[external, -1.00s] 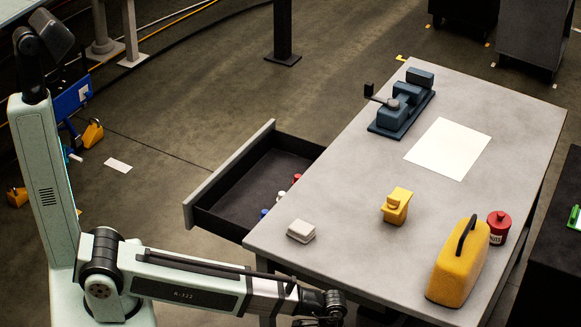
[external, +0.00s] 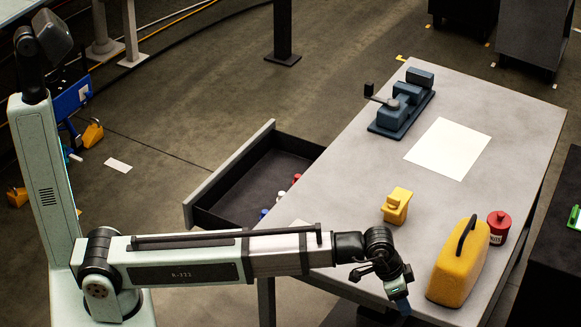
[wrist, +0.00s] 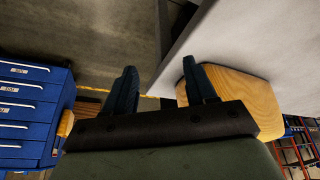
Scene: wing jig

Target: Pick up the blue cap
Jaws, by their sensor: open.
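My gripper (external: 400,301) is open and empty. It hangs off the table's near edge, well to the right of the drawer, with its fingers pointing down. In the wrist view the two dark fingers (wrist: 159,88) stand apart with nothing between them. The blue cap does not show in the wrist view.
A red cap (external: 297,178) lies in the drawer. On the grey table (external: 350,180) stand a yellow dispenser (external: 396,206), a yellow case (external: 457,264), a red-lidded can (external: 499,226) and a dark blue vise (external: 402,104). My arm mostly hides a pale box.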

